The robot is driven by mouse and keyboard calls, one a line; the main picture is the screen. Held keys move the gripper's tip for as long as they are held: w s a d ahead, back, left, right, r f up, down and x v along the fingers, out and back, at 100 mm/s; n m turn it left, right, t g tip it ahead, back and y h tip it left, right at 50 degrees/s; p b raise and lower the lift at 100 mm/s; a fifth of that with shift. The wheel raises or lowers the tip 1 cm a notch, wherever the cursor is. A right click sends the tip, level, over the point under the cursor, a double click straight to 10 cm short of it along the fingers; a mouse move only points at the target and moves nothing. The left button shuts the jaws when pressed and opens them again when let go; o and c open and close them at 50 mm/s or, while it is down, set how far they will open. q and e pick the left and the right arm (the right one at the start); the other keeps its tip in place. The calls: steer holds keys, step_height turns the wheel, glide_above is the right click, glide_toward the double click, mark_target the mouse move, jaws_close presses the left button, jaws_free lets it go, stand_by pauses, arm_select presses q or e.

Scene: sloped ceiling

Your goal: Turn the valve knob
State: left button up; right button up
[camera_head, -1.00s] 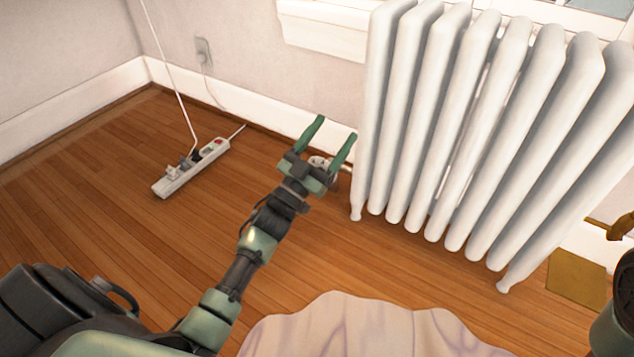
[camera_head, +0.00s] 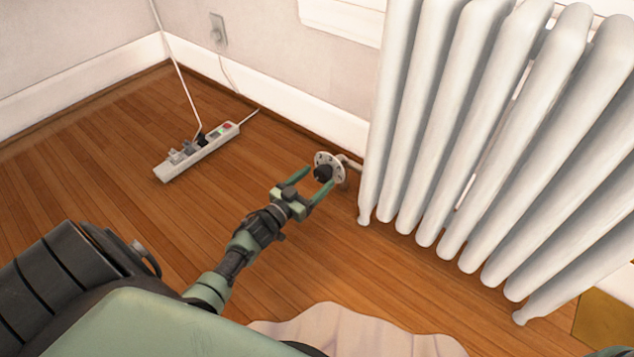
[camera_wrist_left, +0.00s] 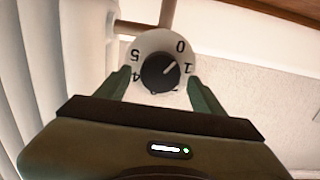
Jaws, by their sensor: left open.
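The valve knob (camera_head: 323,173) is a black knob in front of a white round dial, on a pipe at the left end of the white radiator (camera_head: 440,130). In the left wrist view the black knob (camera_wrist_left: 160,72) has a pale pointer line and the dial carries numbers, with 0, 1, 4 and 5 readable. My left gripper (camera_head: 312,181) is open, with its green fingers on either side of the knob. In the left wrist view its fingertips (camera_wrist_left: 159,80) flank the knob; contact cannot be told. My right gripper is not in view.
A white power strip (camera_head: 196,152) with plugs and a cord lies on the wooden floor to the left. A wall outlet (camera_head: 218,30) is behind it. A pale rug (camera_head: 350,330) lies at the front.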

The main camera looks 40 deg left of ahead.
arm_select(q)
steer(key=shift+w, duration=0.45)
steer(key=c, duration=1.3)
steer(key=shift+c, duration=0.2)
steer(key=shift+r+m, duration=0.1)
steer(key=shift+m, duration=0.2)
steer(key=m, duration=0.4)
steer(key=shift+d+p, duration=0.15)
steer(key=shift+p, duration=0.25)
steer(key=m, duration=0.5)
steer(key=shift+d, duration=0.1)
steer(key=shift+m, duration=0.3)
